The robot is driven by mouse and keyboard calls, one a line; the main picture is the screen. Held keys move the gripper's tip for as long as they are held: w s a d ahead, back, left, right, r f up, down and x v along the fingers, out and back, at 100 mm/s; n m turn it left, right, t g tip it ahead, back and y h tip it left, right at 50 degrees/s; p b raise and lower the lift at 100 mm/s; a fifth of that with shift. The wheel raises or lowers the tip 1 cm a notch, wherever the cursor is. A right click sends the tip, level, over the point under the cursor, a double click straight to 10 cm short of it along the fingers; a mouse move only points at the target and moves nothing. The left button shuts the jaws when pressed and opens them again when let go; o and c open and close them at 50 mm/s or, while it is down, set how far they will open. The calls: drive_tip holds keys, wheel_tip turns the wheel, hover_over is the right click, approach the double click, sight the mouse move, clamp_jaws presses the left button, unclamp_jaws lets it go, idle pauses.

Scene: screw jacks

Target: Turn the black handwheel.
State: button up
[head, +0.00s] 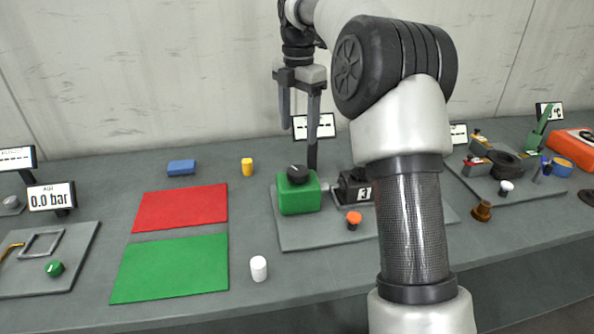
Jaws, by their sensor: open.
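A black round knob (297,174), which looks like the black handwheel, sits on top of a green block (299,196). The block stands on a grey plate (300,240) in the middle of the bench. My gripper (299,146) points down with its two fingers apart and nothing between them. It is above the knob in the picture, with the right finger's tip just beyond the knob's right side. Whether that finger touches the knob cannot be told. My arm hides part of the plate's right side.
Right of the green block are a black unit marked 3 (364,194) and an orange knob (353,217). Red (181,207) and green (171,268) mats lie left, with a white cylinder (259,268) in front. A display (314,126) stands behind.

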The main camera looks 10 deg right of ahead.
sight(298, 170)
wheel_tip(298, 170, down, 12)
drive_tip(key=shift+f+b, duration=0.1)
drive_tip(key=shift+b, duration=1.1)
drive_tip(key=c, duration=1.1)
